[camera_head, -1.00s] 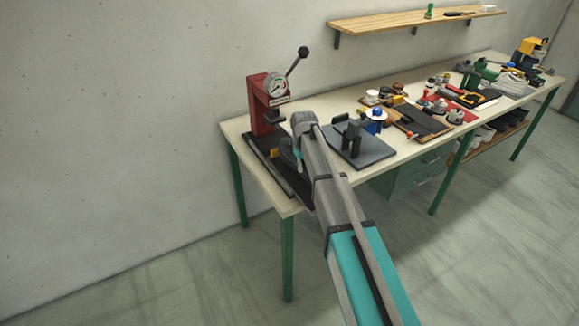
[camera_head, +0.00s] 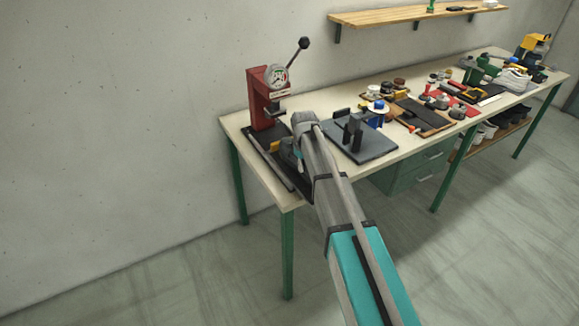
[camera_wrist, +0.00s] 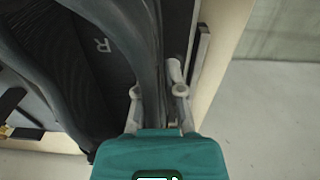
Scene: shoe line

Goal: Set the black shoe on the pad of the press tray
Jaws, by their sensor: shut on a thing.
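The black shoe (camera_wrist: 100,55) fills the upper left of the wrist view, its dark insole marked with an "R". My gripper (camera_wrist: 158,88) is shut on the shoe's side wall, one finger inside the opening and one outside. In the head view the shoe (camera_head: 289,156) is a dark shape mostly hidden behind my arm. It is over or on the dark press tray (camera_head: 262,143), in front of the red press (camera_head: 262,98). The pad is hidden, so I cannot tell whether the shoe touches it.
A grey plate with a dark upright fixture (camera_head: 362,143) stands just right of my arm. Tools and parts crowd the bench (camera_head: 233,125) farther right. The press's lever (camera_head: 298,50) sticks up behind. The bench's near left edge is close to the tray.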

